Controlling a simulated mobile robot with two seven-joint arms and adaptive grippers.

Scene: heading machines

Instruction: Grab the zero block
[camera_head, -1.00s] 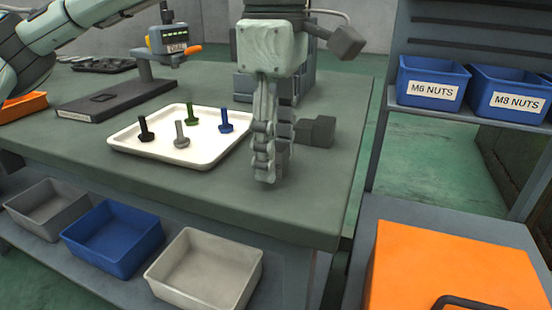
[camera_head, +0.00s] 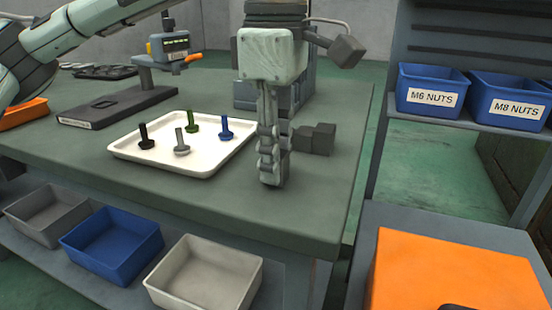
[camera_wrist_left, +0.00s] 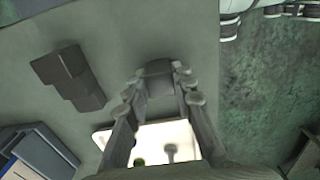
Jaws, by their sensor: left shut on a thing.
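My left gripper (camera_head: 272,180) points down over the right front part of the workbench, to the right of the white tray. In the left wrist view, the gripper (camera_wrist_left: 158,82) is shut on a small plain grey block, which I take as the zero block (camera_wrist_left: 158,70). The block sits between the fingertips. In the head view the fingers mostly hide it, and I cannot tell whether it touches the bench. My right gripper is not in view.
A dark stepped block (camera_head: 316,138) lies just right of the gripper; it also shows in the left wrist view (camera_wrist_left: 68,75). The white tray (camera_head: 206,170) holds several upright bolts. Open bins (camera_head: 205,272) stand below the bench front. The bench's front right corner is clear.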

